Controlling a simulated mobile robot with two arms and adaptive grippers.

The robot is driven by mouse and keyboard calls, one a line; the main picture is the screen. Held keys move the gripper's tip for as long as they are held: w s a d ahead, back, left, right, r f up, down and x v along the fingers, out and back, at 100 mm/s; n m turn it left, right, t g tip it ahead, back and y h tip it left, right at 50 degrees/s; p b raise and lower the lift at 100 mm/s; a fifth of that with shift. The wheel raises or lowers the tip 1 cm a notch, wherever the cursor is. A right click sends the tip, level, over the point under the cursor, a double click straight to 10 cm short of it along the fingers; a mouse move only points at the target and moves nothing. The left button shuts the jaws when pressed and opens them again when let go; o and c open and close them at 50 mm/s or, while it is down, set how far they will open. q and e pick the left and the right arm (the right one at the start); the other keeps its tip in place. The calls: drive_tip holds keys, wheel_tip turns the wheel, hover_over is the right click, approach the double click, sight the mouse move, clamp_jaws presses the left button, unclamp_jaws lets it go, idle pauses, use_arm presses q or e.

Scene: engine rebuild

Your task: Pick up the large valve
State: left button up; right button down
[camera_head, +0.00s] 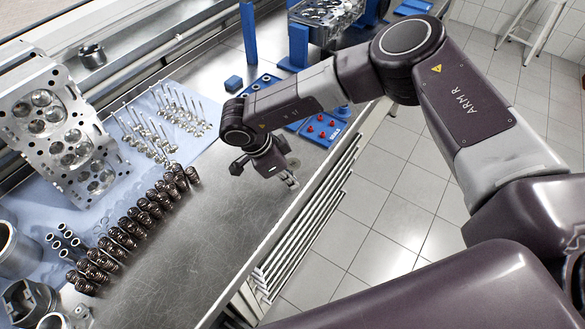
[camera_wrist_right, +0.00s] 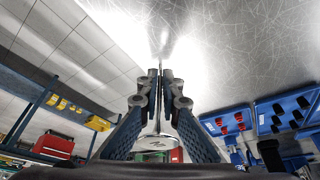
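My right gripper (camera_head: 290,181) is low over the bare metal bench top, near its front edge. In the right wrist view its two fingers (camera_wrist_right: 160,78) are closed together around a thin stem. A valve (camera_wrist_right: 157,141) shows between the fingers, with its round shiny head toward the palm and its stem running out past the fingertips. In the head view the held valve is mostly hidden by the gripper. Several other valves (camera_head: 150,128) stand stem-up on the pale blue mat to the left. My left gripper is not in view.
A cylinder head (camera_head: 52,125) lies on the mat at the left, with several valve springs (camera_head: 128,232) in rows beside it. A blue tray with red pieces (camera_head: 322,128) lies near the bench edge behind the gripper. The bench front is clear.

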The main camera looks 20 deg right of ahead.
wheel_tip(320, 180, up, 20)
drive_tip(key=b, duration=0.6)
drive_tip(key=s+d+r+n+t+y, duration=0.3)
drive_tip(key=s+n, duration=0.5)
drive_tip(key=n, duration=0.6)
drive_tip(key=shift+d+t, duration=0.5)
drive_tip(key=shift+d, duration=0.2)
drive_tip(key=shift+r, duration=0.1)
